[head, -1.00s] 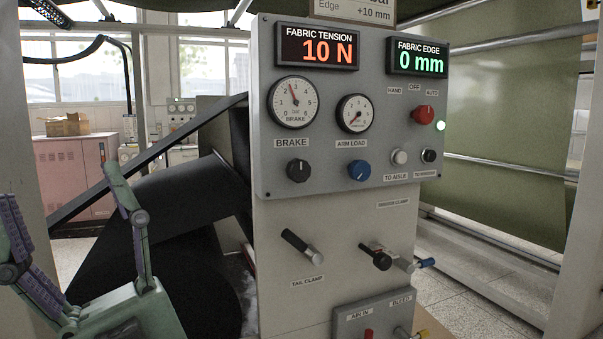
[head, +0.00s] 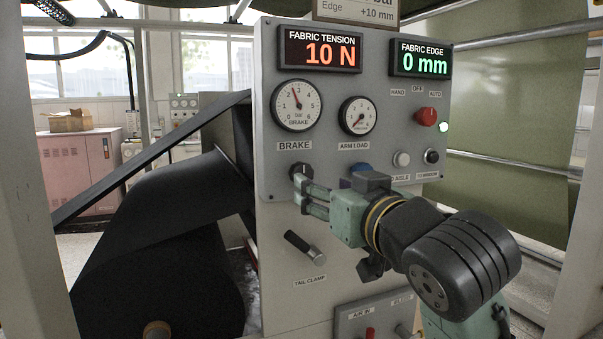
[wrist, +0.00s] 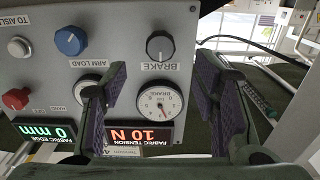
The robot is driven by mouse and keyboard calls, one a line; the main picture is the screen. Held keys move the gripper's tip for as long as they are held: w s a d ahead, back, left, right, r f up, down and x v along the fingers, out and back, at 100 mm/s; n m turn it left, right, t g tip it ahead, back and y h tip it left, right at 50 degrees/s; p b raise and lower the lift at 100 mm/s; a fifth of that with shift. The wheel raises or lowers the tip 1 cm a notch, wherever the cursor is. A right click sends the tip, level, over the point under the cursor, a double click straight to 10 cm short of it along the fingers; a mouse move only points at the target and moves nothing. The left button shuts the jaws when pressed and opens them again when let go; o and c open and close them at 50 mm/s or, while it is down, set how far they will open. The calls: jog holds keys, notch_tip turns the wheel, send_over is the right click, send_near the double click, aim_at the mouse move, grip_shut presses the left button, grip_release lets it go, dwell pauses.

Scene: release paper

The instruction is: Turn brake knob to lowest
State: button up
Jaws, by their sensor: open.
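The black brake knob (head: 301,171) is on the grey panel below the BRAKE label. It also shows upside down in the wrist view (wrist: 160,45). My gripper (head: 302,193) is open and empty, with its fingers pointing at the panel just below and right of this knob in the head view. In the wrist view the knob sits beyond the gap between the fingertips (wrist: 159,68), with no finger visibly touching it. The brake gauge (head: 297,105) has its needle a little left of straight up. The tension display (head: 319,50) reads 10 N.
The blue arm load knob (wrist: 69,41) is close beside the brake knob; my gripper partly covers it in the head view. A red selector (head: 426,116) and a white button (head: 401,159) are farther right. The tail clamp handle (head: 304,246) sticks out below.

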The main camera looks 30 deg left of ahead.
aim_at(299, 167)
jog(key=p+x, duration=0.3)
jog(key=x, duration=0.7)
jog(key=shift+w+a, duration=0.15)
jog(key=shift+a, duration=0.05)
jog(key=c, duration=1.2)
